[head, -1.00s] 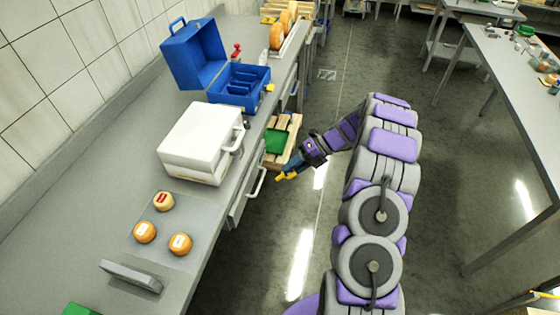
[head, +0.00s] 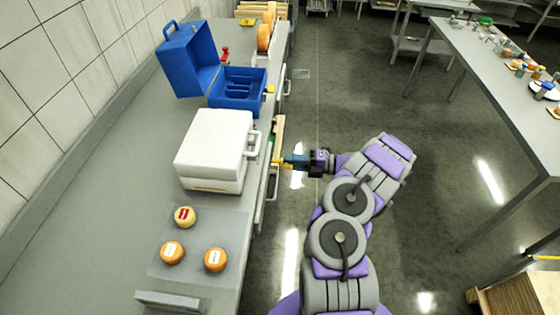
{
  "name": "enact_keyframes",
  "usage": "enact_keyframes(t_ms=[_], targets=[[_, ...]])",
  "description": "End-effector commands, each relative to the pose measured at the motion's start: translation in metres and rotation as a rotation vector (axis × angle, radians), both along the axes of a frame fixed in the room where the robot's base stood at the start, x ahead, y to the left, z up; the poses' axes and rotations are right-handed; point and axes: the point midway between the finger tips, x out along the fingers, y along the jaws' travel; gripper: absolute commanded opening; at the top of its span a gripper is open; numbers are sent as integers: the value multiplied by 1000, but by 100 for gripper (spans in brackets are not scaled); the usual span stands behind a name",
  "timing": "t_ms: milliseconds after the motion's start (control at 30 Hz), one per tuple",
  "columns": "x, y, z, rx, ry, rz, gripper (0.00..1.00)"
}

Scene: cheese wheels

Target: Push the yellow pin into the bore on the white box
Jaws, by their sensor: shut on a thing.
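The white box (head: 213,145) lies closed on the grey counter, with a handle on its right side. My gripper (head: 287,161) is to the right of the box, out past the counter's front edge. It is shut on the yellow pin (head: 277,161), whose tip points left toward the box's handle side. A gap seems to remain between the pin's tip and the box. The bore cannot be made out from this view.
An open blue case (head: 238,101) stands behind the white box. Three small cheese wheels (head: 214,260) sit on a mat in front of it. A wooden crate (head: 279,130) is partly visible beside the counter.

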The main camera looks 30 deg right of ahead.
Motion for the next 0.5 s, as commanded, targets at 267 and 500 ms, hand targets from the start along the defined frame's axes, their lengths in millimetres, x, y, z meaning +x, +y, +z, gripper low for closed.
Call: enact_keyframes(t_ms=[267, 500], targets=[[0, -6, -1, 6, -2, 0, 0], [0, 11, 3, -8, 1, 4, 0]])
